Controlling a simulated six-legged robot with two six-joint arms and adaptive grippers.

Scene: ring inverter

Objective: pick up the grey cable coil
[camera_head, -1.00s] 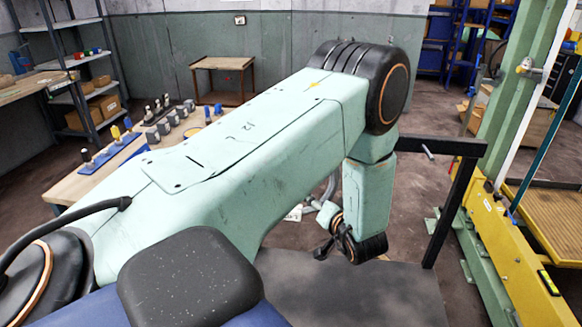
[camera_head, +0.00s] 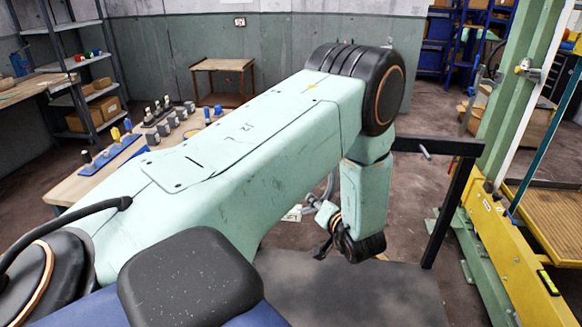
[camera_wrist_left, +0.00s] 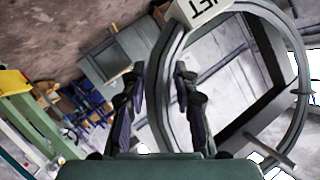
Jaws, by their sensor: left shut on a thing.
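The grey cable coil (camera_wrist_left: 166,78) is a large ring in the left wrist view, its near strand running between my left gripper's dark fingers (camera_wrist_left: 159,72). The gripper is shut on that strand. A white tag with black lettering (camera_wrist_left: 203,10) hangs at the top of the ring. In the head view a thin piece of the coil (camera_head: 331,186) shows beside my left arm's last links, and the rest is hidden behind the arm. The fingers are mostly hidden there too. My right gripper is in neither view.
A dark grey tabletop (camera_head: 345,292) lies below my left wrist, with a black post and bar (camera_head: 452,195) to its right. A green column (camera_head: 520,95) and yellow machine frame (camera_head: 505,235) stand farther right. A wooden bench (camera_head: 85,182) with small parts is at left.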

